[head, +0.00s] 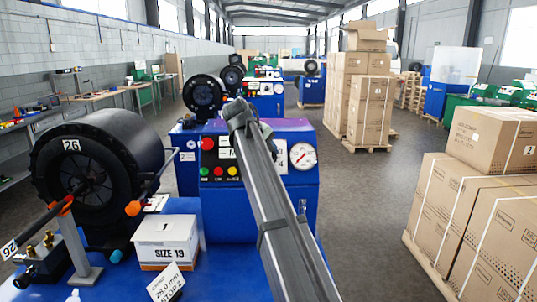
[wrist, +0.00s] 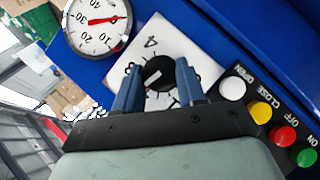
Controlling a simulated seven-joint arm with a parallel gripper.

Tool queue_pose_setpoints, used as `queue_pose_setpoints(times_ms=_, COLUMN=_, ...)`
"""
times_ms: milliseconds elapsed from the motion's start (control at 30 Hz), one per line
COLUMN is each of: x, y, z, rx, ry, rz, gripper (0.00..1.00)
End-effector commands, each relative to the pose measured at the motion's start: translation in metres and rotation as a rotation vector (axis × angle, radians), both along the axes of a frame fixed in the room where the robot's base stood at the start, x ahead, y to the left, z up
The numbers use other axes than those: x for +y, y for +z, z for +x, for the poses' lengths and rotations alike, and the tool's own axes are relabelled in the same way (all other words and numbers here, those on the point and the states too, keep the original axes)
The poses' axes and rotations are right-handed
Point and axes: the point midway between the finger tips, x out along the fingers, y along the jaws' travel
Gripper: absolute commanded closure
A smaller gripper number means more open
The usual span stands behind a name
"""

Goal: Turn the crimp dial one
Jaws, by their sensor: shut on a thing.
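The crimp dial (wrist: 158,72) is a small round black knob with a white mark. It sits on a white square plate (wrist: 152,38) with tick marks and a digit that looks like 4. My gripper (wrist: 157,68) has its two blue fingers on either side of the knob and is shut on it. The fingers and the gripper body hide part of the scale. In the head view my grey arm reaches over the blue control box (head: 262,190) and hides the dial and the fingertips.
A pressure gauge (wrist: 97,20) is beside the dial plate. White, yellow, red and green buttons (wrist: 270,125) line its other side. In the head view a black crimper drum (head: 120,150) and a SIZE 19 box (head: 165,243) stand left. Cartons (head: 490,215) stand right.

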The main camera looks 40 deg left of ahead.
Motion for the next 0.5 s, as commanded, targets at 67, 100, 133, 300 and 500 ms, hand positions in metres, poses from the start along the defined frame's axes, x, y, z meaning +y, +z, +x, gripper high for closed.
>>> queue_pose_setpoints(times_ms=67, x=-0.0007, y=-0.001, z=-0.0008, rx=-0.029, ry=0.026, rz=-0.026, gripper=0.91)
queue_pose_setpoints(times_ms=100, x=-0.0007, y=-0.001, z=-0.0009, rx=-0.041, ry=0.037, rz=-0.04, gripper=0.91)
queue_pose_setpoints(times_ms=133, x=-0.0005, y=-0.0012, z=-0.0009, rx=-0.049, ry=0.045, rz=-0.048, gripper=0.91)
queue_pose_setpoints(times_ms=300, x=-0.0002, y=-0.0016, z=-0.0012, rx=-0.086, ry=0.082, rz=-0.085, gripper=0.91)
queue_pose_setpoints(times_ms=500, x=0.0, y=-0.0015, z=-0.0013, rx=-0.107, ry=0.1, rz=-0.106, gripper=0.91)
